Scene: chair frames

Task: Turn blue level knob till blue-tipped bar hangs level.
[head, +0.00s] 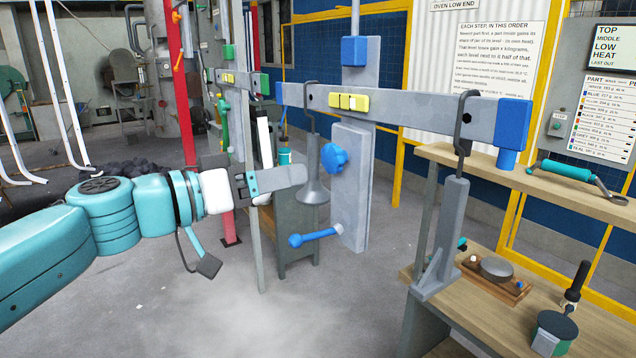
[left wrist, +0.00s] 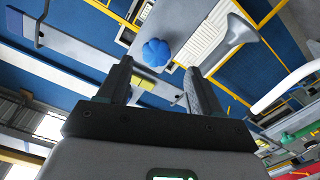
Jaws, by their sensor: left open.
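The blue lobed knob (head: 335,158) sits on the grey upright plate of the stand. It also shows just beyond the fingers in the left wrist view (left wrist: 156,52). The blue-tipped bar (head: 410,108) crosses the post above it and slopes down to the right in the head view; perspective makes its true tilt hard to tell. My right gripper is out of view.
A blue-ended lever (head: 312,237) sticks out left from the plate below the knob. A wooden bench (head: 480,320) with a small tray and a black-handled tool stands at right. A teal tool (head: 565,171) lies on the upper shelf. Another stand is behind my gripper.

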